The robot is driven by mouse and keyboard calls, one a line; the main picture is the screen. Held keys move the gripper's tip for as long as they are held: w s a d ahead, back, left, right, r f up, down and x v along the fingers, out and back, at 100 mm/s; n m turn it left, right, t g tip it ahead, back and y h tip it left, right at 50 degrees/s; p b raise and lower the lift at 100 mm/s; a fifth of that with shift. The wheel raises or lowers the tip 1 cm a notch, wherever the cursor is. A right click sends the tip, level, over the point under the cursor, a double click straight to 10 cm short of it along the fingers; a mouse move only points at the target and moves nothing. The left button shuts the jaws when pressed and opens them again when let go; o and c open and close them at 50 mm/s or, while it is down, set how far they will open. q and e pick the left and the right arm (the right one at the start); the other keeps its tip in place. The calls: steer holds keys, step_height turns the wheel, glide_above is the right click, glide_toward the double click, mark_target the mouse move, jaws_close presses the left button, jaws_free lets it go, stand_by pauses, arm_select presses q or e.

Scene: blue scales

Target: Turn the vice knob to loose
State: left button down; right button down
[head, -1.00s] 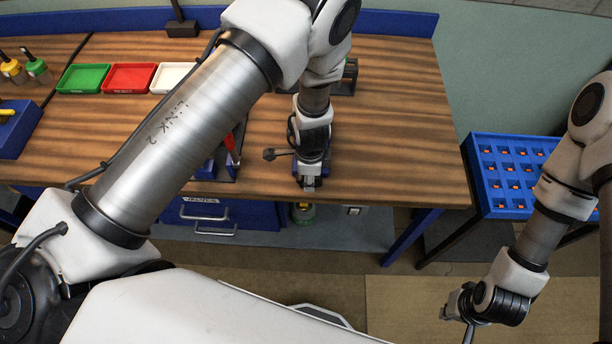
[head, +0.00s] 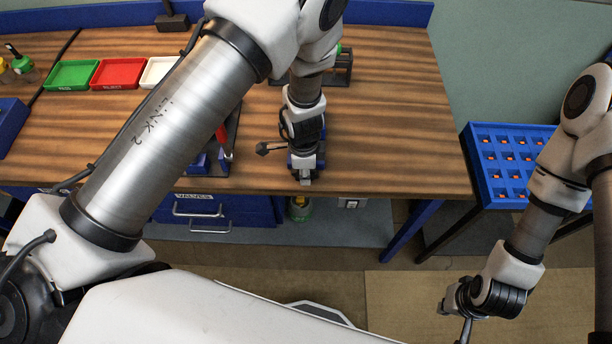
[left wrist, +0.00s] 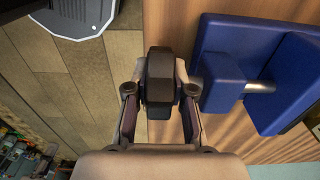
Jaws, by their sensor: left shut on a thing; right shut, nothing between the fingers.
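The vice is blue and sits near the front edge of the workbench. In the left wrist view its blue body (left wrist: 285,75) and a smaller blue jaw (left wrist: 222,78) show, with a metal rod between them. The dark faceted vice knob (left wrist: 160,80) lies between the fingers of my left gripper (left wrist: 158,118), which is shut on it. In the head view my left gripper (head: 304,178) points down at the bench's front edge and hides most of the vice. My right gripper (head: 456,312) is shut and empty, off the bench at the lower right.
Green (head: 72,75), red (head: 118,73) and white (head: 158,70) trays stand at the back left of the wooden bench (head: 390,120). A blue rack (head: 482,180) with several small orange items stands at the right. A blue drawer unit (head: 240,212) is under the bench. The bench's right part is clear.

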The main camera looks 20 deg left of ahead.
arm_select(q)
steer(key=shift+f+t+h+b, duration=0.1)
steer(key=shift+t+h+b, duration=0.6)
steer(key=shift+b, duration=4.2)
steer(key=shift+f+g+h+b, duration=0.15)
steer(key=shift+h+b, duration=1.2)
steer(key=shift+b, duration=3.6)
steer(key=shift+f+t+h+b, duration=0.1)
steer(key=shift+t+h+b, duration=0.65)
steer(key=shift+b, duration=4.15)
steer(key=shift+r+g+h+b, duration=0.25)
steer(key=shift+g+h+b, duration=0.05)
steer(key=shift+h+b, duration=0.2)
steer(key=c, duration=1.3)
jaws_free()
steer(key=v, duration=0.7)
steer(key=shift+a+r, duration=0.15)
steer(key=shift+r, duration=0.05)
